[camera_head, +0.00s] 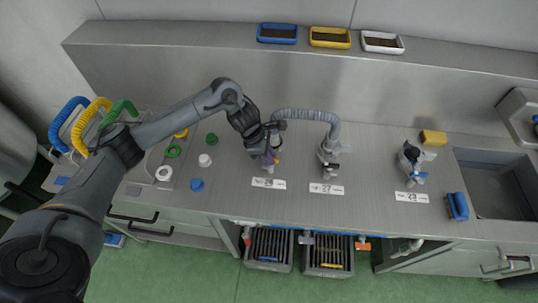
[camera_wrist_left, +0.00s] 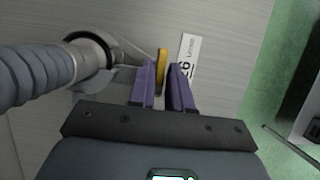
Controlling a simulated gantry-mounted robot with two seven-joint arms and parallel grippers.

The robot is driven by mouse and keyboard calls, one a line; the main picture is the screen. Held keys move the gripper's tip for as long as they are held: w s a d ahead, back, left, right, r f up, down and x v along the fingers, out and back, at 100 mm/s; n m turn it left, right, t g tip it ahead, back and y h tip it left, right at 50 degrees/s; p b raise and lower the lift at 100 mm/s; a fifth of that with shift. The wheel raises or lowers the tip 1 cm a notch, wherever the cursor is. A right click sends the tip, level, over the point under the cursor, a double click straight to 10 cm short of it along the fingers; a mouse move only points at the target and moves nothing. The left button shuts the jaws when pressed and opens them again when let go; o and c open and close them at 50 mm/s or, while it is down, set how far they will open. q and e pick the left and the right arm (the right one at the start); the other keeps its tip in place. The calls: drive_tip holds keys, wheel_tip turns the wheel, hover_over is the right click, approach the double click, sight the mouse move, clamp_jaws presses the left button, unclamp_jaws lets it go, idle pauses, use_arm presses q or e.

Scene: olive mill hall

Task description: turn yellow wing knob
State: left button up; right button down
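The yellow wing knob (camera_wrist_left: 162,66) shows in the left wrist view on a metal pipe fitting (camera_wrist_left: 92,52) by the label marked 26. It stands at the tips of my left gripper's purple fingers (camera_wrist_left: 165,84), in the narrow space between them. The fingers are apart; it is hard to tell if either touches the knob. In the head view my left gripper (camera_head: 271,157) points down at the leftmost bench fitting and mostly hides it and its knob. My right gripper is not in view.
Two more fittings stand right along the bench (camera_head: 375,195), by labels 27 (camera_head: 326,189) and 29 (camera_head: 412,197). A grey corrugated hose (camera_head: 308,114) arches behind. Loose caps, including a blue one (camera_head: 196,185), lie left. A sink (camera_head: 497,184) is at right.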

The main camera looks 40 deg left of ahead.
use_arm(q)
clamp_jaws()
